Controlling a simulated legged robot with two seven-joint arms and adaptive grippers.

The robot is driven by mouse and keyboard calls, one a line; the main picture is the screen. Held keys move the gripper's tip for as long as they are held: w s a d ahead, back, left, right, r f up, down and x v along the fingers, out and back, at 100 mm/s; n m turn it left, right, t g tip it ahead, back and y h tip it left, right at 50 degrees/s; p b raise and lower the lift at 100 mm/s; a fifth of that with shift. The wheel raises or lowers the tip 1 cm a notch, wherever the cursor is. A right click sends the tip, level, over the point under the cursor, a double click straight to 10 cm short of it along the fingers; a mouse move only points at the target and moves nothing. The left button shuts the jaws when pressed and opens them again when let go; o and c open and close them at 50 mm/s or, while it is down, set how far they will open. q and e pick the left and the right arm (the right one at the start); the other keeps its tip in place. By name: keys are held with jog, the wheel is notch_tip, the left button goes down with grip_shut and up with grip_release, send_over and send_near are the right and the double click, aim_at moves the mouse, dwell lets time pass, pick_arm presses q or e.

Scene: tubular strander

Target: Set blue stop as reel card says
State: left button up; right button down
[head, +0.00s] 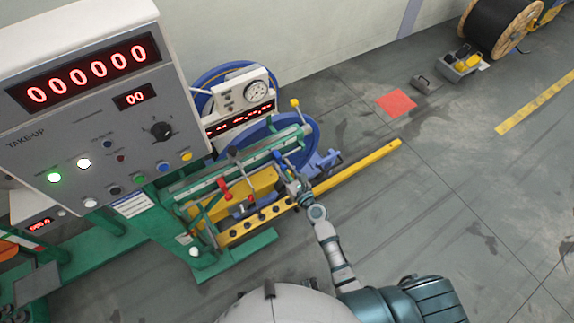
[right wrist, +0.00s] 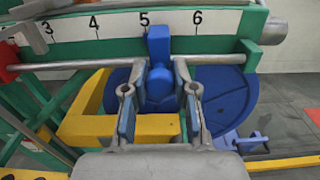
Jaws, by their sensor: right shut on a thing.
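The blue stop (right wrist: 160,80) sits on a grey rod below a white scale strip (right wrist: 110,27) in the right wrist view. Its upright top stands just right of the mark 5, between 5 and 6. My right gripper (right wrist: 160,72) has one finger on each side of the stop and is shut on it. In the head view my right gripper (head: 284,168) is at the green frame's rod; the stop is small there and partly covered. A white label (head: 133,204) hangs below the panel; its text is too small to read, and I cannot tell if it is the reel card.
A red clamp (head: 224,187) is on the frame, left of my gripper. A take-up panel (head: 95,110) stands at left, its main display showing zeros. A blue reel (right wrist: 225,90) is behind the rod. A yellow floor bar (head: 360,169) runs right. Open floor lies right.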

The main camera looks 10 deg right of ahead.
jog(key=c, duration=0.9)
grip_release()
jog(key=shift+d, duration=0.1)
jog(key=v, duration=1.2)
jog(key=s+f+n+g+h, duration=0.1)
jog(key=s+f+n+g, duration=0.35)
jog(key=f+n, duration=0.65)
jog(key=s+f+n+g+h, duration=0.1)
jog(key=s+f+n+g, duration=0.3)
jog(key=f, duration=1.3)
jog(key=s+d+f+n+g+h, duration=0.1)
jog(key=s+d+f+n+g, duration=0.1)
jog(key=s+f+n, duration=0.4)
jog(key=s+d+f+n+g+h, duration=0.1)
jog(key=s+d+f+n+g, duration=0.2)
jog(key=s+f+n, duration=0.3)
jog(key=s+d+f+n+g+h, duration=0.2)
jog(key=s+f+n, duration=0.4)
jog(key=s, duration=0.8)
jog(key=shift+s+d+f+n, duration=0.1)
jog(key=shift+d+f+n, duration=0.15)
jog(key=shift+d+n, duration=0.55)
